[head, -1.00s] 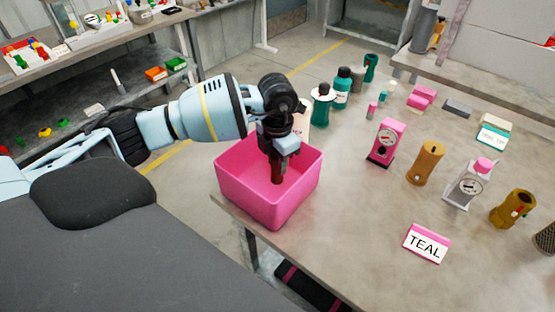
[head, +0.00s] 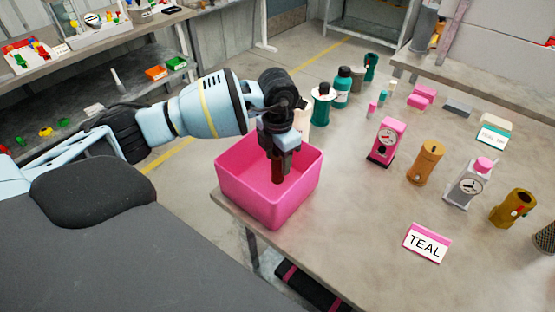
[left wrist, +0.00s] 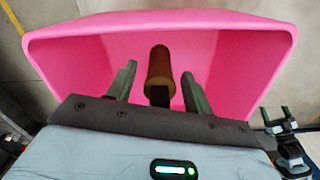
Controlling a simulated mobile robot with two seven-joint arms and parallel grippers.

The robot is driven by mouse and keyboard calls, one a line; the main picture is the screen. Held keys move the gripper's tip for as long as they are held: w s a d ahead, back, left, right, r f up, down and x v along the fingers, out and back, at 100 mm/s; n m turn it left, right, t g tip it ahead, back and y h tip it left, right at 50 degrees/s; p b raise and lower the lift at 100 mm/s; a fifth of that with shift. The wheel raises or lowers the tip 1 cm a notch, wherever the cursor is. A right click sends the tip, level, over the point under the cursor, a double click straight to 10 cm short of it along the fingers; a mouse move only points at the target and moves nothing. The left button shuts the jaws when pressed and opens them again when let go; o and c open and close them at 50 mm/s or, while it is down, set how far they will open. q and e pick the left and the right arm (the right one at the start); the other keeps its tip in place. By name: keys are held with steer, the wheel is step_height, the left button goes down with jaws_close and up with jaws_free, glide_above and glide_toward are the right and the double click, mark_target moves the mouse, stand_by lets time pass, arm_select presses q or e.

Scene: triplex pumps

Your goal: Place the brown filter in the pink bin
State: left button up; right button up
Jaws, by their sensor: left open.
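The pink bin (head: 290,205) stands at the near left corner of the table; its wall also fills much of the left wrist view (left wrist: 250,65). The brown filter (head: 278,172), a dark cylinder, shows inside the bin's opening under my left gripper (head: 281,158). In the left wrist view the filter (left wrist: 159,68) lies between the two spread fingers of the left gripper (left wrist: 157,84), with gaps on both sides. The gripper is open and points down into the bin. I cannot tell whether the filter touches the bin floor.
Right of the bin stand a pink gauge unit (head: 386,142), an orange cylinder (head: 426,163), a grey gauge unit (head: 466,186) and a TEAL sign (head: 427,243). Green bottles (head: 321,108) stand behind. The table between bin and sign is clear.

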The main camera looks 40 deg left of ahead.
arm_select(q)
step_height(320, 180, up, 10)
steer(key=shift+r, duration=0.6)
arm_select(e)
steer(key=shift+r, duration=0.15)
arm_select(q)
steer(key=shift+s+f, duration=0.1)
steer(key=shift+f, duration=0.05)
